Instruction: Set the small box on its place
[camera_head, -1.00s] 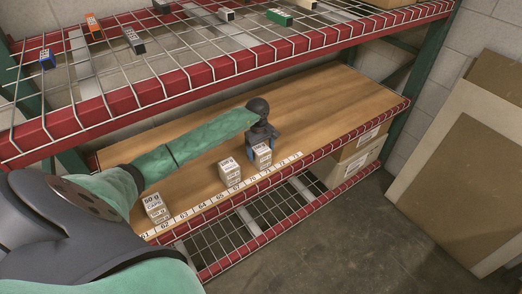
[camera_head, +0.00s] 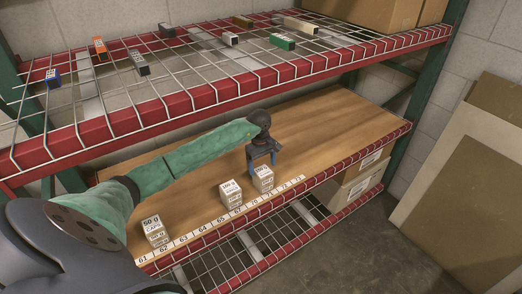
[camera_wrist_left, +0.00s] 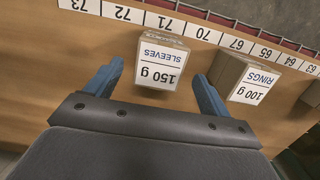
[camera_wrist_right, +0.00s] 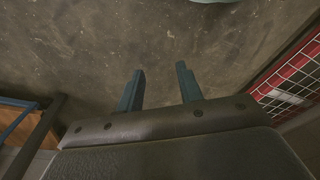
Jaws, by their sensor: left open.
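Three small labelled boxes stand on the wooden lower shelf: a "50 g caps" box (camera_head: 153,230) at the left, a "100 g rings" box (camera_head: 231,193) and a "150 g sleeves" box (camera_head: 263,179) toward the middle. The sleeves box (camera_wrist_left: 160,62) and rings box (camera_wrist_left: 249,80) also show in the left wrist view. My left gripper (camera_head: 264,153) is open and empty, just behind the sleeves box. In its wrist view that box lies ahead of the gap between the fingertips, without visible contact. My right gripper (camera_wrist_right: 159,80) is open and empty over the floor.
A numbered strip (camera_head: 211,235) runs along the lower shelf's front edge. The wire upper shelf (camera_head: 190,85) holds several small blocks and cardboard boxes. Cardboard boxes (camera_head: 357,180) stand under the shelf at right. Bare wood lies right of the left gripper.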

